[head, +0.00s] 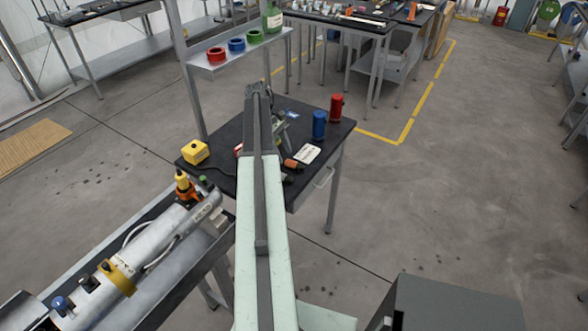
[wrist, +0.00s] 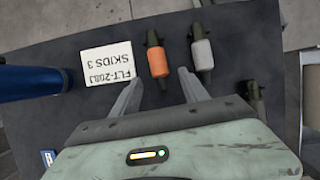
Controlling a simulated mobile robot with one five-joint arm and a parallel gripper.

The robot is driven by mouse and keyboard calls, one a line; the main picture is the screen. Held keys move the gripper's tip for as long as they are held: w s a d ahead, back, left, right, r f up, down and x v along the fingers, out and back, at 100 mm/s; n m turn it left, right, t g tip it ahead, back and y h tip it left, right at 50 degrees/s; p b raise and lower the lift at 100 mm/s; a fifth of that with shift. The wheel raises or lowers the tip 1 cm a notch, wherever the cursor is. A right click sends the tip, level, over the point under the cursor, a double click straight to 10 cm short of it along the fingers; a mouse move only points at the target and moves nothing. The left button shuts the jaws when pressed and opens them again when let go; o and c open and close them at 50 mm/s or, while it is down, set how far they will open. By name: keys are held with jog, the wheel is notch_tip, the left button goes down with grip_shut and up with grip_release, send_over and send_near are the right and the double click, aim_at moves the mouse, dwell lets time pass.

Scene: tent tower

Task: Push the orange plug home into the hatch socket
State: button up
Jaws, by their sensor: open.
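The orange plug (wrist: 158,62) lies on the black table (wrist: 100,130), dark at both ends, beside a white label card. It also shows in the head view (head: 291,163), partly behind my arm. My gripper (wrist: 160,77) is open and empty in the wrist view. Its two fingertips are apart, one toward each side of the plug's near end, and I cannot tell their height above it. A similar grey plug (wrist: 202,53) lies just right of the orange one. I cannot make out the hatch socket in either view.
A white card (wrist: 106,65) and blue cylinder (wrist: 35,83) are left of the plug. In the head view, a red cylinder (head: 336,107) and yellow box (head: 195,152) share the table. A silver cylindrical vehicle (head: 150,249) lies on the left bench.

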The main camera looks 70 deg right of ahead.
jog(key=b+x, duration=0.2)
jog(key=x, duration=0.1)
jog(key=shift+f, duration=0.2)
jog(key=shift+r, duration=0.2)
grip_shut()
jog(key=shift+r+p, duration=0.15)
jog(key=shift+p, duration=0.25)
jog(key=shift+r+p, duration=0.3)
notch_tip(320, 180, up, 3)
jog(key=p, duration=0.3)
jog(key=s+a+r+p, duration=0.1)
jog(key=s+a, duration=0.7)
jog(key=a, duration=0.5)
jog(key=shift+s+a, duration=0.2)
jog(key=shift+s, duration=0.2)
